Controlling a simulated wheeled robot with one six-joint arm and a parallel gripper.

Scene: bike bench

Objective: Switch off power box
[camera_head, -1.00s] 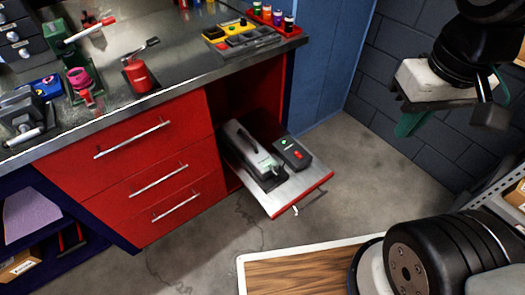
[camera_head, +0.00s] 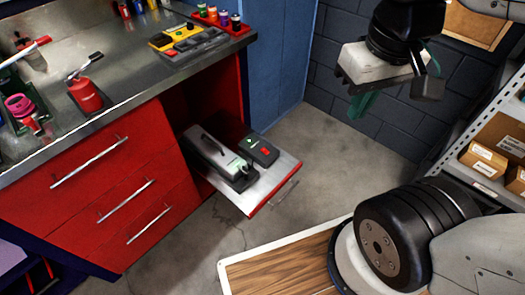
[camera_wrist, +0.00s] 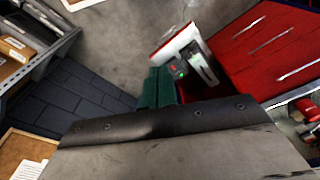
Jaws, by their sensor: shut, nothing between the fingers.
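The power box (camera_head: 260,151) is a small dark box with a green and a red button on top. My gripper (camera_head: 362,103) hangs in the upper right of the head view, well apart from the box. Its green fingers (camera_wrist: 158,87) are together and hold nothing.
The red bench (camera_head: 95,180) with several drawers stands at left, tools on its metal top. A shelf rack with cardboard boxes (camera_head: 484,160) stands at right. A wood-topped board (camera_head: 285,270) is at the bottom. Bare floor lies between the pulled-out shelf and the grey wall.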

